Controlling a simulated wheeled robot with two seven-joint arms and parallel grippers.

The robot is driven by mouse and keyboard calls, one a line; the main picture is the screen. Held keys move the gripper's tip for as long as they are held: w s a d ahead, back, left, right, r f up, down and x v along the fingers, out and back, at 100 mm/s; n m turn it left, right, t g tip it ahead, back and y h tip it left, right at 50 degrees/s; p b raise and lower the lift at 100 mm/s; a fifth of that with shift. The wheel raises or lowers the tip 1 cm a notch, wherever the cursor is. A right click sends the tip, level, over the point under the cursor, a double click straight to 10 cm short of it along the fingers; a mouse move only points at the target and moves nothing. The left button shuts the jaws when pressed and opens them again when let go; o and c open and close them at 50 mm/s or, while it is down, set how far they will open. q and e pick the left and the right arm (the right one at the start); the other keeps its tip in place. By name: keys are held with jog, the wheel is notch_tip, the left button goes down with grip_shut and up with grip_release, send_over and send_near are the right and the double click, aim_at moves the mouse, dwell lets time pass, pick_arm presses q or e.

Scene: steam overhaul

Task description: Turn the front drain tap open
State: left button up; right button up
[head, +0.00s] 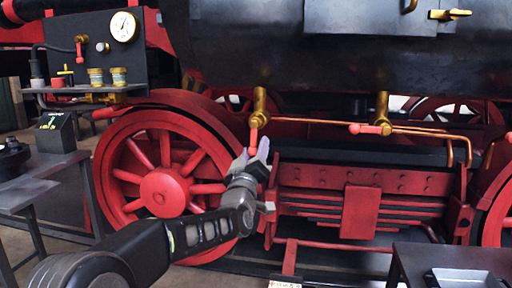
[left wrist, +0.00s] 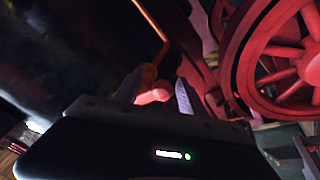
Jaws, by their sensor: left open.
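Two brass drain taps with red handles sit under the black cylinder in the head view. The left tap (head: 260,106) has its red handle (head: 253,136) hanging down. The right tap (head: 382,108) has its handle (head: 366,129) pointing level to the left. The frames do not label which is the front one. My left gripper (head: 258,152) is open just below the left tap, its fingertips at the red handle. In the left wrist view, the red handle end (left wrist: 154,94) shows between the open fingers (left wrist: 157,84); contact cannot be told. My right gripper is out of view.
A red spoked wheel (head: 165,193) stands left of my gripper. Copper pipes (head: 330,121) run right from the taps. A red spring frame (head: 360,210) lies below. A gauge panel (head: 95,45) is upper left, and a dark bench (head: 28,196) is at left.

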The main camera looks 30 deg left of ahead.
pick_arm(q)
jog(key=shift+v, duration=2.75)
jog(key=shift+a, duration=0.1)
